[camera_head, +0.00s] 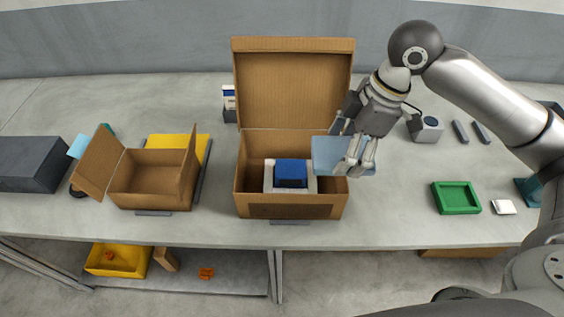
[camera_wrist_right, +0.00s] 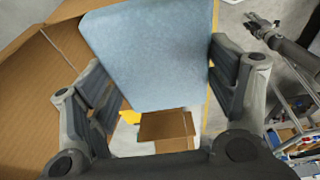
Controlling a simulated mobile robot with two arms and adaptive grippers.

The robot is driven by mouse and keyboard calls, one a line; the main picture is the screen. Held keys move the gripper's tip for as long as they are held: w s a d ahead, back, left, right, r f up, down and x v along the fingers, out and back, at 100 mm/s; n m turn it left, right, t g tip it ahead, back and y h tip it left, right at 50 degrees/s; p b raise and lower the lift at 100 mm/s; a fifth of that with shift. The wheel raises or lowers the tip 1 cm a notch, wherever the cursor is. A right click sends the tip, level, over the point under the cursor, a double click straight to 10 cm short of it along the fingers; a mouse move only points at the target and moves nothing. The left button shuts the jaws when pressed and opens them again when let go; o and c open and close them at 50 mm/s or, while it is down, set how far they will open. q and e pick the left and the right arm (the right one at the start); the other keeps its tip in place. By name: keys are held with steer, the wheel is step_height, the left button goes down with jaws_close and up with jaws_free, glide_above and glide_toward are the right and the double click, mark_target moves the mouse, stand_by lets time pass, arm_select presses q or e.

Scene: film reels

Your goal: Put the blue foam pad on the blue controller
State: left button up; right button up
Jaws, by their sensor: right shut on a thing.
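The blue foam pad (camera_head: 330,156) is a flat, light-blue slab. My right gripper (camera_head: 355,165) is shut on it and holds it over the right side of an open cardboard box (camera_head: 290,211). The pad also fills the upper middle of the right wrist view (camera_wrist_right: 150,50), between the fingers (camera_wrist_right: 160,85). The blue controller (camera_head: 290,170) is a dark-blue block in a pale insert (camera_head: 268,184) inside the box; its top shows uncovered. My left gripper is out of the head view; an arm with a gripper (camera_wrist_right: 262,28), apparently my left, shows small in the wrist view.
The box's lid (camera_head: 293,80) stands upright at the back. A smaller open carton (camera_head: 150,178) is at left, beside a yellow item (camera_head: 180,145). A green tray (camera_head: 456,197) and a white item (camera_head: 503,207) lie at right. Bare tabletop lies between the boxes.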

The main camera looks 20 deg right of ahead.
mark_target(321, 137)
steer(key=w+a, duration=0.1)
steer(key=w+a+f+p, duration=0.1)
steer(key=w, duration=0.1)
steer(key=w+a+f, duration=0.1)
steer(key=w, duration=0.1)
steer(key=shift+a+f+p, duration=0.2)
steer(key=shift+a+p, duration=0.1)
steer(key=shift+a, duration=0.05)
steer(key=w+a+f, duration=0.2)
steer(key=f, duration=0.1)
steer(key=w+a+f+p, duration=0.1)
steer(key=f, duration=0.1)
steer(key=shift+w+a, duration=0.1)
steer(key=shift+w, duration=0.15)
steer(key=shift+w+a+f, duration=0.15)
steer(key=shift+w+f, duration=0.15)
steer(key=shift+f, duration=0.3)
steer(key=p+x, duration=0.2)
steer(key=x, duration=0.1)
steer(key=shift+f, duration=0.1)
arm_select(q)
steer(key=r, duration=0.2)
steer(key=d+r, duration=0.1)
steer(key=r, duration=0.1)
steer(key=shift+d+r, duration=0.1)
steer(key=shift+r, duration=0.3)
arm_select(e)
steer(key=shift+d+f, duration=0.2)
steer(key=shift+f, duration=0.05)
